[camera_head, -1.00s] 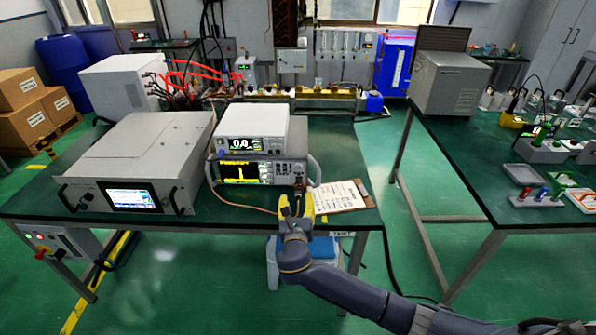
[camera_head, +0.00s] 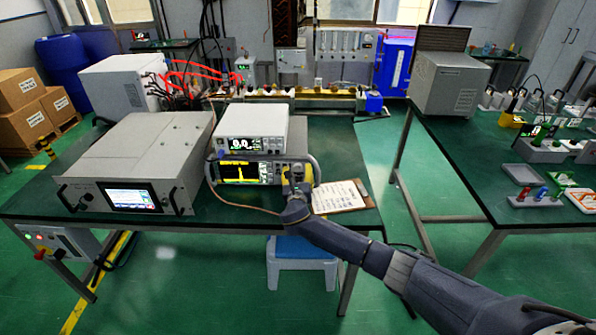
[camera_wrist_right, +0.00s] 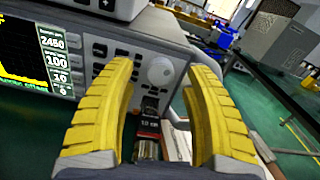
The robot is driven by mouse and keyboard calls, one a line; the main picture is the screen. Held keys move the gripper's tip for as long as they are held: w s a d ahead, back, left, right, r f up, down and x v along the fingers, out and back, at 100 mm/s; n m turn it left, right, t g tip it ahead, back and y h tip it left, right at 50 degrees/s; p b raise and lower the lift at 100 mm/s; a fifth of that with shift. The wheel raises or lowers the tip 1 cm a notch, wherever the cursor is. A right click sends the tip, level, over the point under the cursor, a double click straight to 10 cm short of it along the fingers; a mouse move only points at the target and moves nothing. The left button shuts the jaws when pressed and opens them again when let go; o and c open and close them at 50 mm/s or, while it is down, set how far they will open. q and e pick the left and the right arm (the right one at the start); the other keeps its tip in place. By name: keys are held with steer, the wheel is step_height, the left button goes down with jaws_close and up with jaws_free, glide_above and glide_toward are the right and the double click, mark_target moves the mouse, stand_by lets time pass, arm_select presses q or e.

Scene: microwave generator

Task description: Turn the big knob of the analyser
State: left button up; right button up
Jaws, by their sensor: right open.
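The analyser (camera_head: 238,172) is the lower instrument of a stack on the green table, with a dark screen and yellow trace. Its big knob (camera_wrist_right: 160,72) is a pale round dial on the front panel in the right wrist view. My right gripper (camera_head: 297,172) is at the right end of the analyser's front. In the right wrist view its two yellow fingers (camera_wrist_right: 158,82) are spread apart, with the knob showing between their tips. Nothing is held. Whether the fingertips touch the panel cannot be told. In the head view the gripper hides the knob. My left gripper is not in view.
A white-fronted meter (camera_head: 252,138) sits on the analyser. A connector (camera_wrist_right: 150,112) is below the knob. A clipboard (camera_head: 340,196) lies to the right. A large grey unit (camera_head: 150,155) stands to the left. A cable (camera_head: 235,204) runs along the front.

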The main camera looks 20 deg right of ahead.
steer(key=shift+w+d, duration=0.15)
steer(key=shift+w, duration=0.35)
jaws_close()
